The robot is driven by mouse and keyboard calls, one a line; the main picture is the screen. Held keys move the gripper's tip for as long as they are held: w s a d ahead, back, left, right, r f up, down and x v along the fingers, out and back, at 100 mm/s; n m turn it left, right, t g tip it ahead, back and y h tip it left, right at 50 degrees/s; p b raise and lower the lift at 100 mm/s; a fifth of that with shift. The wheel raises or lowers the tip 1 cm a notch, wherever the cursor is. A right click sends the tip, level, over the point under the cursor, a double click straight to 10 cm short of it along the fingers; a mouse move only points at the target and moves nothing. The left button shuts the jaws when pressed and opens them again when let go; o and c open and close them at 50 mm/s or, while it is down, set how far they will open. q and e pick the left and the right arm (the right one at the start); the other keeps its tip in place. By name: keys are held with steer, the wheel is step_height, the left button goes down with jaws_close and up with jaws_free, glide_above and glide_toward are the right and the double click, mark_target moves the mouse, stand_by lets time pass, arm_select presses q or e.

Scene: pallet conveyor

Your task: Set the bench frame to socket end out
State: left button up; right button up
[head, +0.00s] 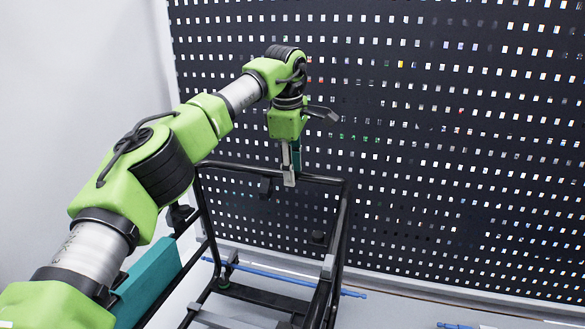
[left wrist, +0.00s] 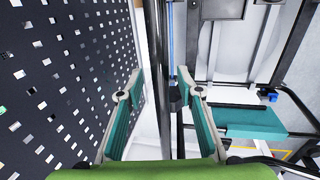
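The bench frame is a black tubular frame (head: 340,235) standing upright in front of the perforated panel. Its top crossbar runs behind my left gripper (head: 290,172). In the left wrist view, a dark tube of the frame (left wrist: 156,40) runs lengthwise between the two fingers of my left gripper (left wrist: 158,77). The fingers are spread, with a gap showing on each side of the tube. I cannot make out a socket end on the frame. My right gripper is in neither view.
A black perforated panel (head: 450,130) closes off the back. A teal pad (head: 150,283) lies left of the frame, partly behind my left arm; a teal pad also shows in the left wrist view (left wrist: 250,122). A blue rod (head: 270,274) lies low behind the frame.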

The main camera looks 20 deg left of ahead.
arm_select(q)
steer(key=shift+r, duration=0.1)
step_height(320, 180, up, 12)
steer(key=s, duration=0.2)
steer(key=shift+s+f, duration=0.15)
steer(key=shift+f, duration=0.05)
steer(key=shift+d, duration=0.1)
stand_by(0.4)
